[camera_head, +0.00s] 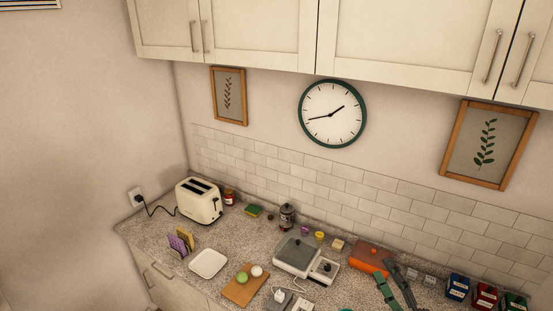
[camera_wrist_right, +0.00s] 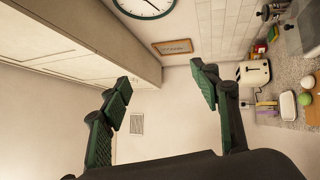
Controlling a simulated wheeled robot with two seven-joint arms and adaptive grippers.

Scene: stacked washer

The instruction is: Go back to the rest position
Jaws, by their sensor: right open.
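My right gripper (camera_head: 387,271) comes up from the bottom edge at the lower right of the head view, in front of the counter and an orange box-like thing (camera_head: 370,257). In the right wrist view, its two green-padded fingers (camera_wrist_right: 160,77) are spread wide with nothing between them. Beyond them are a bare wall and the underside of the upper cabinets. My left gripper cannot be made out in either view.
The speckled counter (camera_head: 222,236) carries a cream toaster (camera_head: 199,203), a white plate (camera_head: 208,262), a cutting board (camera_head: 240,288) and a grey-lidded appliance (camera_head: 297,255). Several coloured boxes stand at right. Upper cabinets (camera_head: 260,35) overhang the back wall, with a clock (camera_head: 332,113) below.

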